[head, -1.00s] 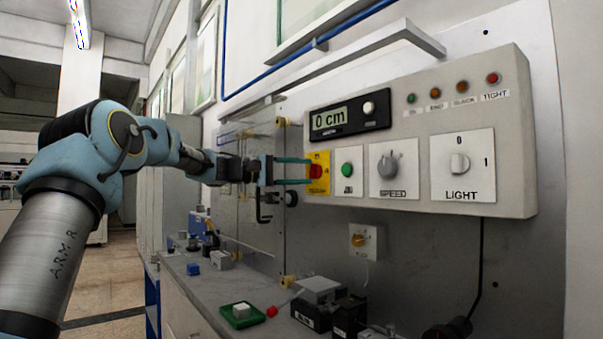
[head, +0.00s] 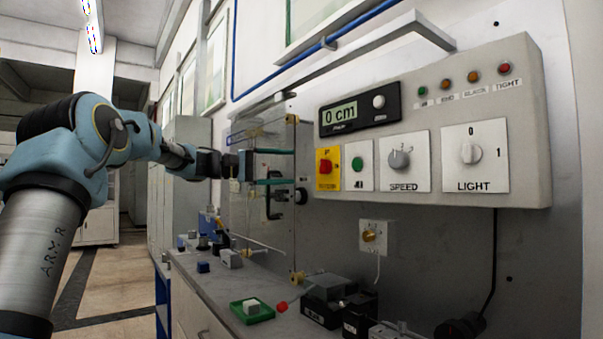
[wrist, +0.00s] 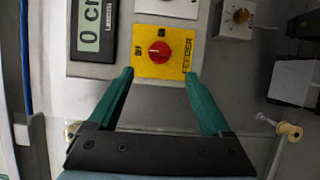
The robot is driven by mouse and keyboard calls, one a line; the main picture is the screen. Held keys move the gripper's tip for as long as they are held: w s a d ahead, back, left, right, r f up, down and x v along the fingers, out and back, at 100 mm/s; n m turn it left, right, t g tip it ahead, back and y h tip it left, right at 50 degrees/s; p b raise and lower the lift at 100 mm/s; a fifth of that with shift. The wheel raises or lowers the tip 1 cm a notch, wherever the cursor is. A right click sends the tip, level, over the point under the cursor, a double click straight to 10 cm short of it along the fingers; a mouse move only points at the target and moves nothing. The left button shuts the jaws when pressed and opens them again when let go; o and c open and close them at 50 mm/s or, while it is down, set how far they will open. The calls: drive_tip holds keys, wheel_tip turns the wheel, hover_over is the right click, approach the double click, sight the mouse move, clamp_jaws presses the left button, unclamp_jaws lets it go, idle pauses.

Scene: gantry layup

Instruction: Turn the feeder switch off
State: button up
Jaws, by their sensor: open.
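The feeder switch is a red knob (head: 325,167) on a yellow plate (head: 329,184) at the left end of the grey control panel. In the wrist view, the red knob (wrist: 159,53) and its yellow plate (wrist: 178,69) appear turned sideways, with the feeder lettering at the right edge. A pale mark shows on the knob's left side; I cannot read the setting surely. My gripper (head: 293,167) is open and empty. Its green fingers point at the plate from the left, with a gap. In the wrist view my gripper (wrist: 160,75) has its fingertips either side below the knob.
A green button (head: 357,163), the speed dial (head: 400,158) and the light switch (head: 471,153) sit right of the feeder switch. A display (head: 340,113) is above. The bench (head: 215,290) holds small items.

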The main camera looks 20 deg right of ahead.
drive_tip(key=shift+w+a, duration=0.15)
drive_tip(key=shift+a, duration=0.65)
drive_tip(key=shift+w+a, duration=0.1)
drive_tip(key=shift+a, duration=0.65)
drive_tip(key=s+a+f+n+t+y+p, duration=0.1)
drive_tip(key=s+a+f+y, duration=0.15)
drive_tip(key=f, duration=0.45)
drive_tip(key=s+a+f+n+t+y+p, duration=0.1)
drive_tip(key=a+f+y, duration=0.15)
drive_tip(key=f, duration=0.45)
drive_tip(key=s+a+f+n+t+y+p, duration=0.1)
drive_tip(key=a+f+y, duration=0.15)
drive_tip(key=f, duration=0.45)
drive_tip(key=s+a+f+y+p, duration=0.1)
drive_tip(key=s+a+f+y, duration=0.2)
drive_tip(key=s+a, duration=0.3)
drive_tip(key=s+a+f+m+t+y+p, duration=0.1)
drive_tip(key=s+a+f+y, duration=0.2)
drive_tip(key=s+a+f, duration=0.3)
drive_tip(key=s+a+f+m+t+y+p, duration=0.1)
drive_tip(key=s+a+f+y, duration=0.3)
drive_tip(key=a, duration=1)
drive_tip(key=s+f, duration=0.1)
drive_tip(key=s, duration=0.1)
drive_tip(key=shift+s+p, duration=0.3)
drive_tip(key=shift+s, duration=0.05)
